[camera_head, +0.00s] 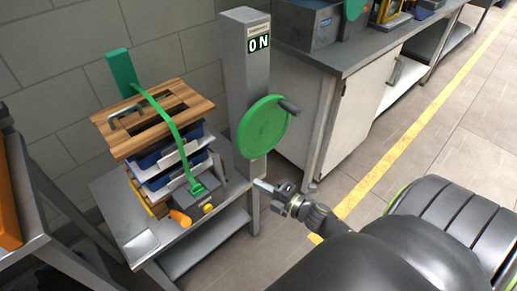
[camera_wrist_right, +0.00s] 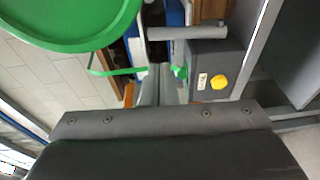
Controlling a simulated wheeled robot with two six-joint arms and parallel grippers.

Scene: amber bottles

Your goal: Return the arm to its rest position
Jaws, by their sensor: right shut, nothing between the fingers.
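My right gripper (camera_head: 262,185) reaches in from the lower right on my dark arm, its tip near the grey post, below the green wheel. It is shut and empty. In the right wrist view its fingers (camera_wrist_right: 160,85) are together at the middle, with the dark wrist housing below them. The green wheel (camera_head: 262,126) is mounted on the grey post (camera_head: 246,75), which bears an "ON" sign (camera_head: 259,45). The wheel also fills the upper left of the right wrist view (camera_wrist_right: 70,18). I cannot tell whether the gripper touches the post. My left gripper is not in view.
A grey table (camera_head: 140,243) holds a stack of trays under a wooden board (camera_head: 150,117), a green strap and a control box with a yellow button (camera_wrist_right: 218,82). A bench with a white cabinet (camera_head: 362,120) stands behind right. Floor is clear around the yellow line (camera_head: 395,150).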

